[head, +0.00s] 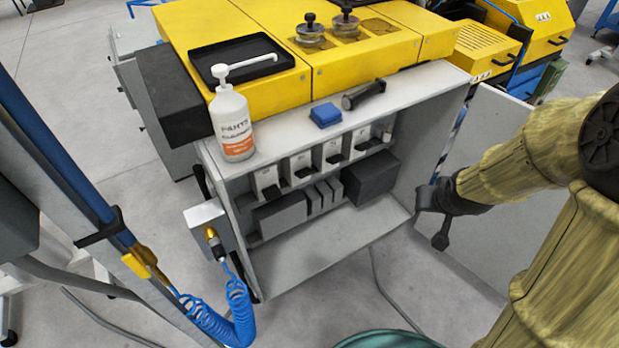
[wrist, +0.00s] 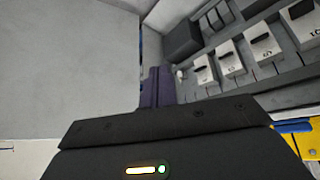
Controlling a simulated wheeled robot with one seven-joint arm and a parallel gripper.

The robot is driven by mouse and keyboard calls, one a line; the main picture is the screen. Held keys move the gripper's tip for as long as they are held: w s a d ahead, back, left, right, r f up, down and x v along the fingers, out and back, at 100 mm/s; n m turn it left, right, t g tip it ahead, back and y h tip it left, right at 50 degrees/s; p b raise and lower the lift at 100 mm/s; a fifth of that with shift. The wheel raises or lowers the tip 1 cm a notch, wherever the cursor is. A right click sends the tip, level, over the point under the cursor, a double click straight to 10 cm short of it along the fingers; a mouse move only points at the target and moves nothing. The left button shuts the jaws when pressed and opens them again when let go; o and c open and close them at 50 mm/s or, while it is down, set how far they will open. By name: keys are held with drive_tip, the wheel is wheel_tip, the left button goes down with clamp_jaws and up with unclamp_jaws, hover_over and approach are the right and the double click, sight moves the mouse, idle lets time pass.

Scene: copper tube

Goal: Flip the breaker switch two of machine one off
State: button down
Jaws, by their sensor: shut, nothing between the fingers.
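An open grey cabinet (head: 345,262) holds a row of white breakers with black levers. From left in the head view stand a first breaker (head: 265,179), a second (head: 299,165), a third (head: 332,152) and a fourth (head: 361,138). Their number labels are too small to read there. The breakers also show at the upper right of the wrist view, where one (wrist: 264,42) has its dark lever visible. My gripper (head: 424,197) is shut and empty at the cabinet's right front edge, apart from the breakers. Its dark fingers (wrist: 157,87) are together in the wrist view.
The cabinet door (head: 495,150) stands open at the right, behind my arm. A dark block (head: 370,178) sits below the right-hand breakers. A blue coiled hose (head: 235,310) hangs at the left.

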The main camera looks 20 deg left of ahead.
drive_tip(key=w+a+f+n+t+y+b, duration=0.2)
drive_tip(key=w+a+f+b, duration=0.1)
drive_tip(key=w+a+f, duration=0.4)
drive_tip(key=n+t+y+b, duration=0.3)
drive_tip(key=n+y+b, duration=0.35)
drive_tip(key=y, duration=0.35)
approach(301, 156)
drive_tip(key=s+d, duration=0.2)
drive_tip(key=shift+d+r+m, duration=0.2)
drive_tip(key=shift+d+m, duration=0.1)
drive_tip(key=shift+m, duration=0.05)
drive_tip(key=p+x, duration=0.1)
drive_tip(key=x, duration=0.9)
drive_tip(key=shift+a, duration=0.2)
drive_tip(key=f, duration=0.1)
drive_tip(key=s+d+f, duration=0.1)
drive_tip(key=shift+d+f, duration=0.1)
drive_tip(key=shift+f, duration=0.2)
drive_tip(key=shift+s+d+f, duration=0.15)
drive_tip(key=shift+d+f, duration=0.05)
drive_tip(key=shift+f, duration=0.35)
